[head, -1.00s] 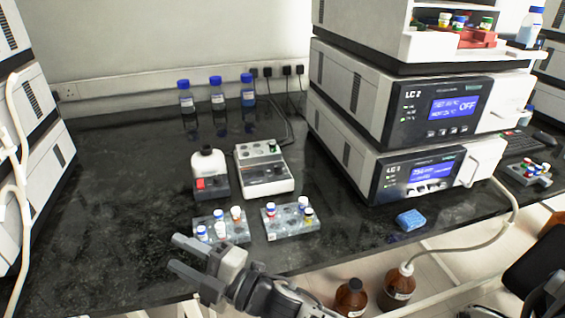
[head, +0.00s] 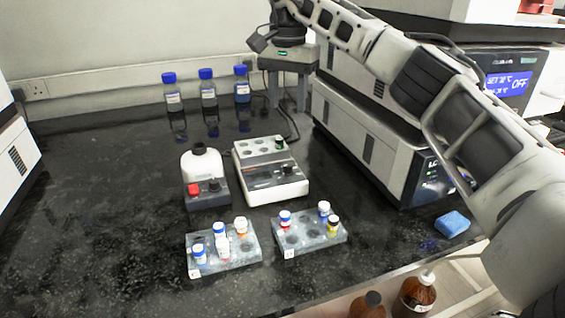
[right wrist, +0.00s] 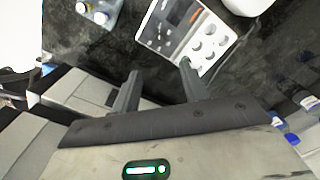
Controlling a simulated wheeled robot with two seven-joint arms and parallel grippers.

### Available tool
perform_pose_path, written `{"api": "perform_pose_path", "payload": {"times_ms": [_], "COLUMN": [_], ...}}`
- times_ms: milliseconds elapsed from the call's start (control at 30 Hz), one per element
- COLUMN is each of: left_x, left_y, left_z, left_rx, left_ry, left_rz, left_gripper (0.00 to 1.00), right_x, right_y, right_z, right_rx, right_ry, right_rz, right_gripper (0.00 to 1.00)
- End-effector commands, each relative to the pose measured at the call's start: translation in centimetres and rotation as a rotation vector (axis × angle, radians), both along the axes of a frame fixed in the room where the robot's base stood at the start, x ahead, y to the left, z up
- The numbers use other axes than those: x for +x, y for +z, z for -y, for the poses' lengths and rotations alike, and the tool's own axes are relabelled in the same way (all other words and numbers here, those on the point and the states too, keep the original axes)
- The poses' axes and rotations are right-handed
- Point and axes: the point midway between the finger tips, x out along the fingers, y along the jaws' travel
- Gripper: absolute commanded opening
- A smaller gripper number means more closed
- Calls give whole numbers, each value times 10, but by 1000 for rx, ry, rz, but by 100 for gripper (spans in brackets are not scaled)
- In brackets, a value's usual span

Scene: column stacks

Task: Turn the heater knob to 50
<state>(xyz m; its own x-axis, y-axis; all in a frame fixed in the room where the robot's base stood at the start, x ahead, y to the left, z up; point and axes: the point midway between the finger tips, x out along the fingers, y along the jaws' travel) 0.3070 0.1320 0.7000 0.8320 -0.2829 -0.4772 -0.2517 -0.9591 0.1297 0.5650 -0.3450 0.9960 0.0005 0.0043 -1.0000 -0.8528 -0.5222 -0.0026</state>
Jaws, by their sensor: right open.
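A white heater block (head: 270,186) with round wells on top stands mid-bench, its grey sloped control panel facing front. A small dark knob (head: 287,169) appears on that panel; its setting is too small to read. In the right wrist view the heater (right wrist: 190,35) lies beyond the fingers, its wells and dark display showing. My right gripper (head: 288,104) is behind the heater, above the bench, fingers pointing down. It also shows in the right wrist view (right wrist: 159,75), its two fingers apart with nothing between them. My left gripper is out of view.
Two vial racks (head: 236,264) (head: 310,239) stand in front. Blue-capped bottles (head: 208,92) line the wall. Stacked instruments (head: 365,150) stand right, near a blue sponge (head: 452,223).

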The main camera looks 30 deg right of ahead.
Motion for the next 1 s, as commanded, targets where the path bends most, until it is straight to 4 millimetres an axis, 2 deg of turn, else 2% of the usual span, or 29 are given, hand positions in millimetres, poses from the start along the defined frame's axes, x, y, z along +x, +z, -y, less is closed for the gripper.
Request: {"api": "perform_pose_path", "payload": {"times_ms": [167, 500, 700, 833, 1000], "left_x": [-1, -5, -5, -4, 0], "left_y": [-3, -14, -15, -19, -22], "left_z": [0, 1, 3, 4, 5], "left_rx": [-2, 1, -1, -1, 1], "left_ry": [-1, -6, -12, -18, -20], "left_rz": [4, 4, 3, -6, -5], "left_gripper": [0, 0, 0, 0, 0], "right_x": [-2, -2, -2, -1, -1], "right_y": [-21, -95, -132, -147, -155], "right_z": [4, 2, 2, 2, 2], "right_rx": [-9, -5, -4, -5, -6], "right_ry": [-1, 0, 0, 0, 0], "right_rz": [-6, -5, -3, -2, -1], "right_gripper": [44, 44, 44, 44, 44]}}
